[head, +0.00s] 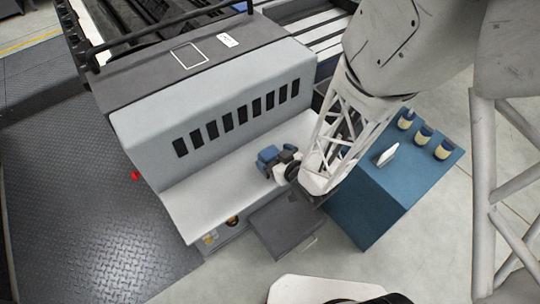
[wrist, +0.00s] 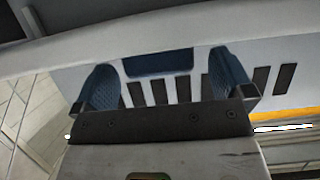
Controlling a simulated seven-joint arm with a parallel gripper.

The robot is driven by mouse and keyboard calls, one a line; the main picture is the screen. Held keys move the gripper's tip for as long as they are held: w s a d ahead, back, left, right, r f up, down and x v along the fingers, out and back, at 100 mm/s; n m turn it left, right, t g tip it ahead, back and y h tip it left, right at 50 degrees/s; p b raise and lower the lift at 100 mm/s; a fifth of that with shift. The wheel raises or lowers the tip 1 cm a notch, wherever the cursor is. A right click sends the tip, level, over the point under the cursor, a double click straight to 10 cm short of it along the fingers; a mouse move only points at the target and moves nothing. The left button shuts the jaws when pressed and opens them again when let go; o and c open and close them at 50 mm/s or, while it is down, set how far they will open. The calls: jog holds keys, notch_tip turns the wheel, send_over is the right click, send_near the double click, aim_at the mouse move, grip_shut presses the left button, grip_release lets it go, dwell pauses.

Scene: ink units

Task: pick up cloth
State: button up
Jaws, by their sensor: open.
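My gripper (head: 272,158) is over the pale ledge of the grey machine in the head view. In the wrist view its two blue fingers stand wide apart, with my open gripper (wrist: 162,78) seen from behind. A flat, dark blue piece (wrist: 158,62) shows between and beyond the fingers, against the pale surface. It may be the cloth, but I cannot tell for sure. It looks apart from both fingers. In the head view my gripper and arm hide part of the ledge, and I cannot make out a separate cloth there.
The grey machine (head: 215,115) has a row of dark slots above its pale ledge (head: 215,205). A blue cabinet (head: 365,210) at right carries several blue-and-cream containers (head: 424,135) and a white upright item (head: 387,157). A dark grey box (head: 283,228) stands below the ledge.

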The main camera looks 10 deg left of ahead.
jog(key=shift+x, duration=1.45)
jog(key=shift+c, duration=0.3)
jog(key=c, duration=0.9)
